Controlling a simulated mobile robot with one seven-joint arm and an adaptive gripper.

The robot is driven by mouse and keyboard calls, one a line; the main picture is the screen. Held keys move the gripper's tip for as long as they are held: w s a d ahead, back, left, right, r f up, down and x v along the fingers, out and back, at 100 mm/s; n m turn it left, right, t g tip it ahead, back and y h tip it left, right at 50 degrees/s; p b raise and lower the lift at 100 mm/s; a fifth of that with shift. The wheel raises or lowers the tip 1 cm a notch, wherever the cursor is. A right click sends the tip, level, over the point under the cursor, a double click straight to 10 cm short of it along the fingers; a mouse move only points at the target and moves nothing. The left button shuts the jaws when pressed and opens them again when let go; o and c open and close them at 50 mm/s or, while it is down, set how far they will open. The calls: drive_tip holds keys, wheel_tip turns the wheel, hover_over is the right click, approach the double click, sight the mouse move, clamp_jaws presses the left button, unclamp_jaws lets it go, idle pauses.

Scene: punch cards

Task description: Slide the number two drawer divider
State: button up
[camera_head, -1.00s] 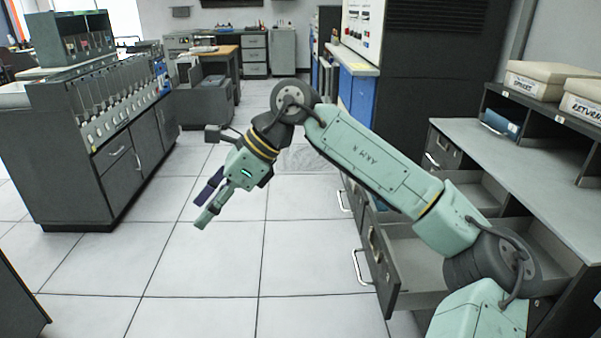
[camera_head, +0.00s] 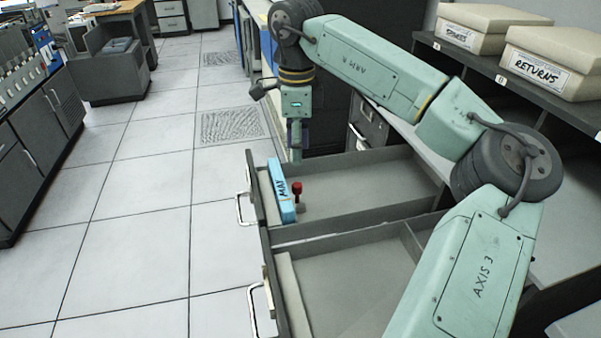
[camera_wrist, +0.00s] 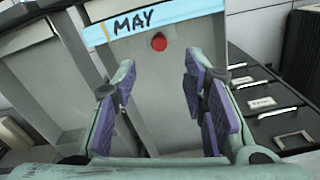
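Two drawers stand pulled out side by side. The farther drawer (camera_head: 370,185) holds a light-blue block marked MAY (camera_head: 281,190) close behind its front panel. A red knob (camera_head: 297,188) stands beside the block. The block (camera_wrist: 170,22) and red knob (camera_wrist: 159,42) also show at the top of the wrist view. My gripper (camera_head: 296,150) points down near the far edge of that drawer. In the wrist view my gripper (camera_wrist: 160,75) is open, its purple-padded fingers wide apart with nothing between them. I cannot read which drawer is number two.
The nearer drawer (camera_head: 345,285) is open and looks empty where visible; my arm covers part of it. Boxes, one marked RETURNS (camera_head: 567,63), sit on the shelf at right. The tiled floor (camera_head: 140,230) at left is clear.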

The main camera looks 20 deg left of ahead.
sight(297, 184)
wheel_tip(297, 184, down, 10)
drive_tip(key=shift+r+p, duration=0.25)
drive_tip(key=shift+p, duration=0.55)
clamp_jaws()
idle(0.4)
